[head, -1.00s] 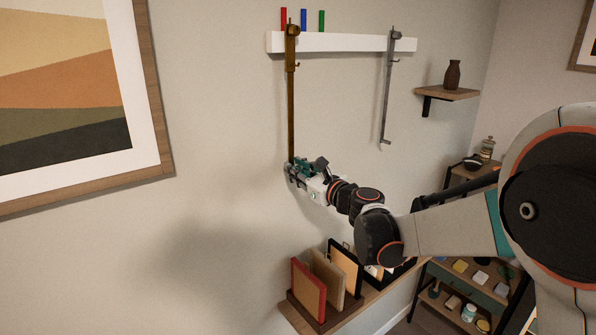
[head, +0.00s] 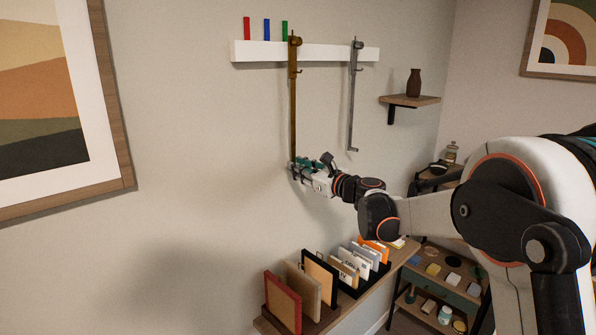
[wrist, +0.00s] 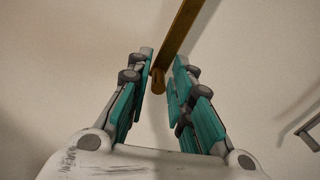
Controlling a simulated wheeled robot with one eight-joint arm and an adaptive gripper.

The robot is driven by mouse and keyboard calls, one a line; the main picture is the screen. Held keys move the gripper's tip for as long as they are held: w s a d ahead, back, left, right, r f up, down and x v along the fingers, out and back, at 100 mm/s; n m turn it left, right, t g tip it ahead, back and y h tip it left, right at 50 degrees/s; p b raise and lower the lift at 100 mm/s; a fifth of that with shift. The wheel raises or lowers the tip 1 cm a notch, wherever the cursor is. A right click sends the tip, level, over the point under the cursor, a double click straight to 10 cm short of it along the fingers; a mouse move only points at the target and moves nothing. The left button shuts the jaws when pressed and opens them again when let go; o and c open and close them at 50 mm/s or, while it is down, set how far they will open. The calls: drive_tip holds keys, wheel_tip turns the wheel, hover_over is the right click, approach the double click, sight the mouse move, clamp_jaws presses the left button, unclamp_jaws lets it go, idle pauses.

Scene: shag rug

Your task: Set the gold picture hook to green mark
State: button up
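The gold picture hook (head: 293,105) is a long upright rod hanging from the white wall rail (head: 334,51). In the head view its top clamp is just right of the green mark (head: 285,27), close to it. My gripper (head: 294,168) is at the rod's lower end. Finger contact on both sides is hard to make out.
Red (head: 247,28) and blue (head: 267,29) marks stand left of the green one. A grey hook (head: 352,100) hangs farther right on the rail. A small shelf with a brown vase (head: 414,83) is beyond it. Below is a shelf with upright frames (head: 283,304).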

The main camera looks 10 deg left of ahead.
drive_tip(key=shift+o, duration=0.5)
drive_tip(key=shift+s, duration=0.1)
drive_tip(key=v, duration=1.2)
